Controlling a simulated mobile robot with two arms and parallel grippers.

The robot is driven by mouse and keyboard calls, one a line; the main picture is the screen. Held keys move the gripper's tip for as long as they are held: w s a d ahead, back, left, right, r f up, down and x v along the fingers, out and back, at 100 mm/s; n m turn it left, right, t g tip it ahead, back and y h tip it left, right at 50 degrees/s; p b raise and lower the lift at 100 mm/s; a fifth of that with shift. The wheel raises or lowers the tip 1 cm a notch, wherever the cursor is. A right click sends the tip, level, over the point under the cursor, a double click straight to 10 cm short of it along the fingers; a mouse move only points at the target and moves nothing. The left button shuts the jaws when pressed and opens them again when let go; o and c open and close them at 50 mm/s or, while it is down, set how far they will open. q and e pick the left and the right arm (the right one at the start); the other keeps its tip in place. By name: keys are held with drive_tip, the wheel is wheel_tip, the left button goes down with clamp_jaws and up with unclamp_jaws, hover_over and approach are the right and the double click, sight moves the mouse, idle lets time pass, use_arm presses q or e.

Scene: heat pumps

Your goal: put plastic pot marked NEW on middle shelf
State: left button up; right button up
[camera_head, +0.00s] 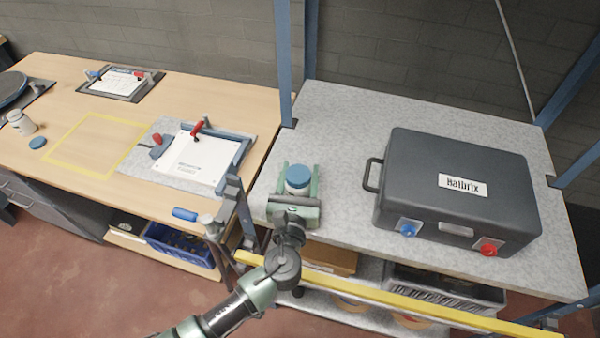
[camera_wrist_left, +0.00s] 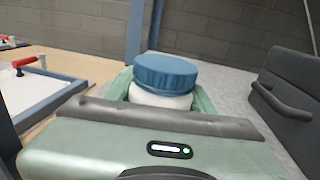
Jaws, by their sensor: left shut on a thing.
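A white plastic pot (camera_head: 297,182) with a blue lid is between the fingers of my left gripper (camera_head: 299,178), which is shut on it. The pot is upright, over the grey speckled shelf (camera_head: 340,130) of the rack, left of a dark case. In the left wrist view the pot (camera_wrist_left: 160,98) shows its blue ribbed lid above the gripper body; its lower part and any label are hidden. I cannot tell whether its base touches the shelf. My right gripper is not in view.
A dark case (camera_head: 458,165) fills the shelf's right part. A blue rack post (camera_head: 284,65) stands behind left, and a yellow bar (camera_head: 400,299) runs along the front. Another white pot (camera_head: 21,123), a blue lid (camera_head: 38,142) and clipboards lie on the wooden bench (camera_head: 190,92). Lower shelves hold boxes.

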use_arm(q)
drive_tip(key=shift+f, duration=0.15)
drive_tip(key=o, duration=1.5)
drive_tip(key=shift+r, duration=0.2)
drive_tip(key=s, duration=0.3)
drive_tip(key=s+a+b, duration=0.1)
drive_tip(key=s, duration=0.7)
drive_tip(key=shift+a+f+b, duration=0.1)
drive_tip(key=shift+a+b, duration=0.25)
drive_tip(key=shift+s+a, duration=0.1)
drive_tip(key=shift+s, duration=0.4)
